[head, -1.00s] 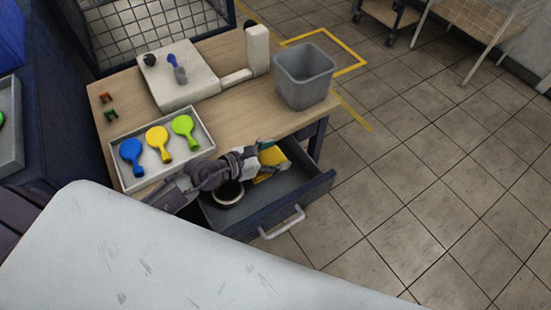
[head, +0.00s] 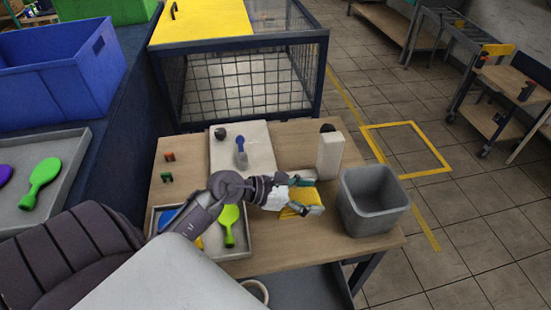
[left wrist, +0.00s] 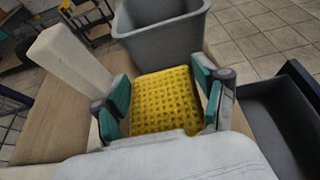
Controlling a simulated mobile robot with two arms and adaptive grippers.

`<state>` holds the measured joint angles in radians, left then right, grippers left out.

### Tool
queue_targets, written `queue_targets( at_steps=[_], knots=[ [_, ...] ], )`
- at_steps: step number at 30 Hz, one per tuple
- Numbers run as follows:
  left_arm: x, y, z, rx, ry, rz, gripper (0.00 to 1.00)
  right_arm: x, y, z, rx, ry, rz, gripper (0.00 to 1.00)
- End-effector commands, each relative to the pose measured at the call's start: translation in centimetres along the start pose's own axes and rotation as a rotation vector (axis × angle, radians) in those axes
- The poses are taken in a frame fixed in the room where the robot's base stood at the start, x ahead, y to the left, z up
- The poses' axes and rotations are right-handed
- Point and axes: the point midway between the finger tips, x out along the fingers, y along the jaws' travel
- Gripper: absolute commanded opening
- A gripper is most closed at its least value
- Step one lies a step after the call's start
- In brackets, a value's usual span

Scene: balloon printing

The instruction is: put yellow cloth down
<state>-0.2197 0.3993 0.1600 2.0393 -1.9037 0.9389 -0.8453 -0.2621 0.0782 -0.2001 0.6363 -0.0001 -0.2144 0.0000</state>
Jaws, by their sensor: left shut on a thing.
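The yellow cloth (head: 306,202) is in my left gripper (head: 298,191), above the wooden table top left of the grey bin. In the left wrist view, the cloth (left wrist: 162,104) has a textured, dimpled face and lies between the two green-padded fingers of my left gripper (left wrist: 163,84). I cannot tell from these views whether the cloth touches the table. My right gripper is not in view.
The grey bin (head: 374,204) stands at the table's right end. A white upright block (head: 329,155) and white platform (head: 254,149) are behind. The drawer (head: 310,290) is open in front.

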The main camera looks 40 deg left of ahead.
Motion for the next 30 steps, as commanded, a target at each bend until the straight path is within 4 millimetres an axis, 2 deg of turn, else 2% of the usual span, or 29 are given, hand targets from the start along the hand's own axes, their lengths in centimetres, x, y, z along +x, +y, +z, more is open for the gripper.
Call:
queue_targets(
  at_steps=[3, 9, 12, 16, 19, 23, 30],
  knots=[
    [0.3, -0.1, -1.6, -0.007, 0.002, -0.006, 0.43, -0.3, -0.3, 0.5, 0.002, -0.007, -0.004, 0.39],
    [1.7, 0.0, -4.8, -0.004, 0.001, -0.004, 0.43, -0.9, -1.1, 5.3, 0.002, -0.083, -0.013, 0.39],
    [2.0, 0.0, -5.5, -0.002, 0.000, -0.004, 0.43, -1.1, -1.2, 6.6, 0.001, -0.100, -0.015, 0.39],
    [2.7, 0.0, -7.1, -0.005, 0.000, -0.004, 0.43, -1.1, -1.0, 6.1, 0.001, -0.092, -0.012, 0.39],
    [3.2, 0.1, -8.3, -0.004, 0.000, -0.003, 0.43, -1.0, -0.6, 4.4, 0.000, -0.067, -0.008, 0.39],
    [3.5, 0.0, -9.0, 0.001, -0.001, -0.003, 0.43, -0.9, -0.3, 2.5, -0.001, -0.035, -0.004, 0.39],
    [3.5, 0.0, -9.1, 0.002, 0.000, -0.004, 0.43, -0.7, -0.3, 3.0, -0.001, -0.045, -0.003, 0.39]
  ],
)
